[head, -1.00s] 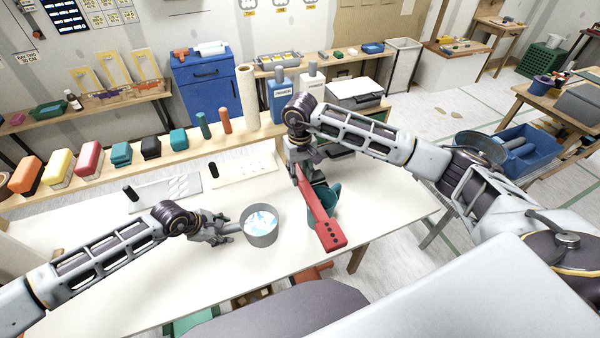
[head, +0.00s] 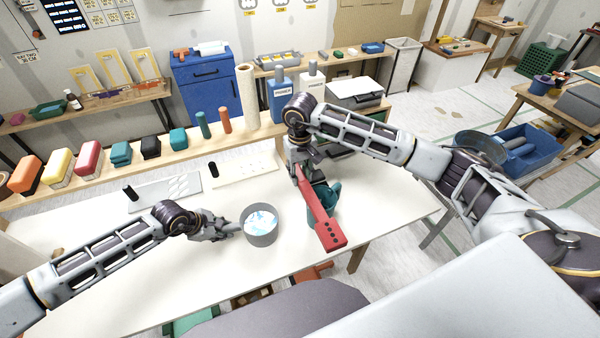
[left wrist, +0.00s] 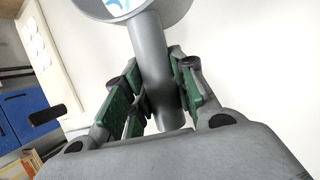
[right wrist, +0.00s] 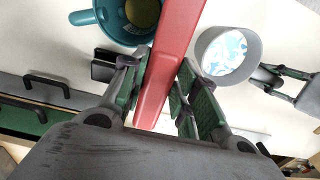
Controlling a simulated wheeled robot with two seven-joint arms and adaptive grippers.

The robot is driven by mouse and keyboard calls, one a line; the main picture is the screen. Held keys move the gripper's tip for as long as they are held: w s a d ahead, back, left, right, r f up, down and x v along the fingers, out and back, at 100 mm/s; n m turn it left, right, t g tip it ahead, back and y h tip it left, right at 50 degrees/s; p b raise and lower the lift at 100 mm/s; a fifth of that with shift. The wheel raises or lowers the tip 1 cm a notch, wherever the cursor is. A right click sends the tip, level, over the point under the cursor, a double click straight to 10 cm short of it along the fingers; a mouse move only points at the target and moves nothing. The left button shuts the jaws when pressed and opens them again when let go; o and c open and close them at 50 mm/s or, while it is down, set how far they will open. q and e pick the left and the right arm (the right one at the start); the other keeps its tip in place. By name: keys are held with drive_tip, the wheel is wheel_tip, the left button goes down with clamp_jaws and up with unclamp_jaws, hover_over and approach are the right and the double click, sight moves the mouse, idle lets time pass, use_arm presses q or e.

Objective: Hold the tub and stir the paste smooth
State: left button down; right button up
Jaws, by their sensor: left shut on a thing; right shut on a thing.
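The grey tub (head: 262,239) stands on the white table with white and blue streaked paste in it. My left gripper (head: 228,229) is at the tub's left side, shut on its grey handle (left wrist: 152,65), which runs between the green finger pads in the left wrist view. My right gripper (head: 306,175) is shut on a red paddle (head: 323,218) with holes at its broad end. The paddle slants down toward the front, to the right of the tub and apart from it. It also shows in the right wrist view (right wrist: 170,60).
A teal container (head: 332,193) stands behind the paddle, partly hidden by it. Flat trays (head: 180,188) lie at the back of the table. A shelf behind carries coloured blocks (head: 88,160) and bottles (head: 282,100).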

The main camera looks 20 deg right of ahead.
idle(0.8)
drive_tip(key=o, duration=0.3)
clamp_jaws()
drive_tip(key=shift+w+a+r+t, duration=0.15)
drive_tip(key=shift+w+a+t, duration=0.2)
drive_tip(key=shift+a, duration=0.1)
drive_tip(key=w+a+r+n+t+y, duration=0.1)
drive_tip(key=a+r+n+t+y, duration=0.2)
drive_tip(key=a+r, duration=0.5)
drive_tip(key=w+a+r+n+t+y, duration=0.2)
drive_tip(key=a+r+n+t+y, duration=0.2)
drive_tip(key=a+r+n+y, duration=0.2)
drive_tip(key=shift+w+a+r+y, duration=0.25)
drive_tip(key=shift+a+r+y, duration=0.95)
drive_tip(key=shift+a+y, duration=0.15)
drive_tip(key=shift+w+f, duration=0.1)
drive_tip(key=shift+f, duration=0.05)
